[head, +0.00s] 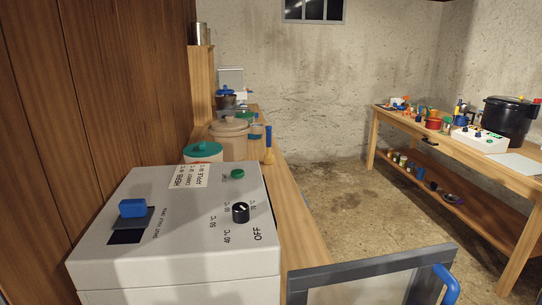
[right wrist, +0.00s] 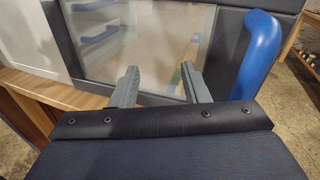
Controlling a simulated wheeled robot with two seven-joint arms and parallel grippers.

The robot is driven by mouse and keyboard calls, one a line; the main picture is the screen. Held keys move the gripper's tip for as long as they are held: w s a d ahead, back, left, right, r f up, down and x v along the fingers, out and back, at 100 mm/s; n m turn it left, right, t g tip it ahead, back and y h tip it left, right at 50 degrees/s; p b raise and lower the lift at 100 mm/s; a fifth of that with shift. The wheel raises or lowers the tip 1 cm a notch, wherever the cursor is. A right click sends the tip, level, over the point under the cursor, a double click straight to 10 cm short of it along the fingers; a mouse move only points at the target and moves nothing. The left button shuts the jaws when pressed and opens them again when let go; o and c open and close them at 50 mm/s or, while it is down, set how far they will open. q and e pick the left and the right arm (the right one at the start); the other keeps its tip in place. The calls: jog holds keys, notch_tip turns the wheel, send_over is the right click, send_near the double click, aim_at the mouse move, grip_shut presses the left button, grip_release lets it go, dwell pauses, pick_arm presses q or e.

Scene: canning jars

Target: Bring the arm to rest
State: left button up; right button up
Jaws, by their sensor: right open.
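In the right wrist view my right gripper (right wrist: 163,86) is open, with its two grey fingers apart and nothing between them. The fingers point at the glass pane of a dark-framed door (right wrist: 148,50). A blue handle (right wrist: 262,52) on the door is to the right of the fingers, apart from them. In the head view the door (head: 372,270) is swung out at the bottom right, with its blue handle (head: 447,284) at the right end. Neither of my grippers shows in the head view.
A white dehydrator box (head: 175,240) with a knob and blue slider stands on the left bench (head: 292,225). Pots and jars stand behind it. A table (head: 455,155) with a black canner (head: 508,120) is at the right. The floor between (head: 335,190) is clear.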

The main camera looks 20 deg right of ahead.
jog(key=a+r+n+g+p, duration=0.2)
jog(key=a+n+g, duration=0.3)
jog(key=a+n, duration=0.5)
jog(key=s+a+r+n+g+y+p, duration=0.1)
jog(key=a+n+g, duration=0.5)
jog(key=n, duration=1.5)
jog(key=a+r+p, duration=0.1)
jog(key=a, duration=0.3)
jog(key=shift+s+a+r+n, duration=0.15)
jog(key=shift+a+r+n, duration=0.1)
jog(key=shift+r+n, duration=0.05)
jog(key=shift+c, duration=0.6)
jog(key=shift+d, duration=0.1)
